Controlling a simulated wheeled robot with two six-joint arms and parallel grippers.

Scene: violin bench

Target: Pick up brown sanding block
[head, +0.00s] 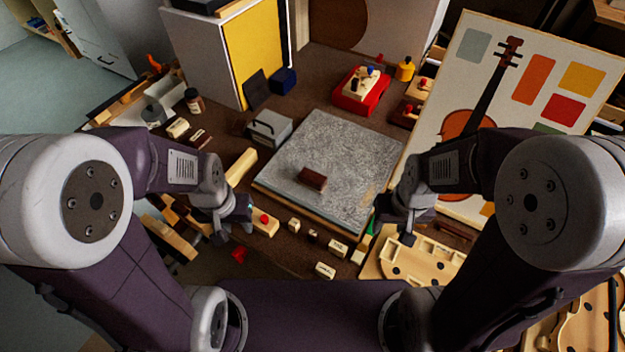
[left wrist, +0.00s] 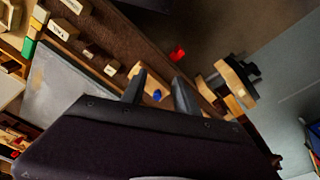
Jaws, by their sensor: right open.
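The brown sanding block (head: 312,179) lies on the grey stone slab (head: 345,150) in the head view, near the slab's front left part. My left gripper (head: 235,230) is open and empty, to the left of the slab and apart from the block. Its two spread fingers also show in the left wrist view (left wrist: 159,88), with no block between them. My right gripper (head: 393,222) is open and seems empty, near the slab's right front edge. I cannot make out the sanding block in the left wrist view, where part of the slab (left wrist: 62,88) shows.
Several small wooden blocks (head: 324,270) lie along the bench front. A wooden piece with a red knob (head: 264,224) is close to my left gripper. A grey box (head: 269,130) and a red tray (head: 361,91) stand behind. A violin poster board (head: 530,85) leans at right.

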